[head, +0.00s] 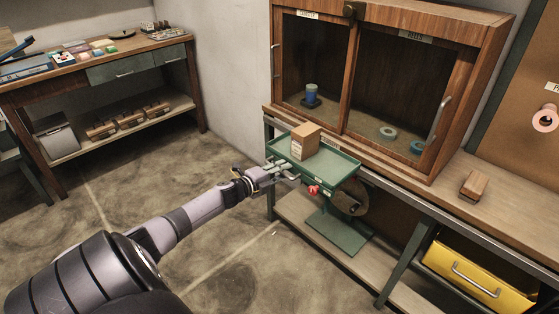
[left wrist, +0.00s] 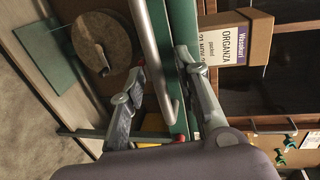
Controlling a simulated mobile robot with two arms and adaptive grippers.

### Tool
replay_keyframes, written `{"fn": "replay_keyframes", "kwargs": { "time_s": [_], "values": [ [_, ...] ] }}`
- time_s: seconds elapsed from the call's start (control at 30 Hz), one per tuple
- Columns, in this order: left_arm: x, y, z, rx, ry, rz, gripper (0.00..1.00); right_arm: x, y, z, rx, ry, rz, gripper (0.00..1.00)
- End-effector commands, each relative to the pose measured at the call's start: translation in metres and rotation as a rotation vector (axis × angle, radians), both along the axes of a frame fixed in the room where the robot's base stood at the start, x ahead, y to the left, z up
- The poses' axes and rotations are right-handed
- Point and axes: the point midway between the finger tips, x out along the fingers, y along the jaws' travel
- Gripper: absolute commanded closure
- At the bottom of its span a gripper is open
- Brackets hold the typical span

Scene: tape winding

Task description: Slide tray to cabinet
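The green tray (head: 340,168) stands level in front of the wooden cabinet (head: 437,157), and a cardboard box (head: 306,141) sits on it. My left gripper (head: 282,171) is at the tray's near left side. In the left wrist view, its open fingers (left wrist: 160,68) lie on either side of the tray's grey handle bar (left wrist: 158,55), with a gap beside the bar. The labelled box (left wrist: 236,42) shows beyond the right finger. The cabinet's glass doors look shut. My right gripper is out of view.
A red knob (head: 314,190), a round disc (head: 350,197) and a green base (head: 340,237) are below the tray. A wooden block (head: 475,186) lies on the bench at right, above a yellow drawer (head: 478,278). The floor at left is clear.

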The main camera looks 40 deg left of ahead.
Motion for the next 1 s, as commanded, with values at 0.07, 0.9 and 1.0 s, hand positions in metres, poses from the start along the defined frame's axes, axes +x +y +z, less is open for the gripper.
{"fn": "replay_keyframes", "kwargs": {
  "time_s": [0.07, 0.9, 1.0],
  "values": [
    [-0.001, 0.0, 0.0, 0.0, 0.001, -0.001, 0.7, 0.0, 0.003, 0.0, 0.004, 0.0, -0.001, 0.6],
    [-0.111, 0.003, 0.022, -0.001, 0.001, 0.0, 0.7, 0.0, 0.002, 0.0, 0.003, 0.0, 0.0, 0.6],
    [-0.116, 0.004, 0.024, 0.0, 0.001, 0.001, 0.7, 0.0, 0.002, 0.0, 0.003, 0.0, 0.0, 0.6]
  ]
}}
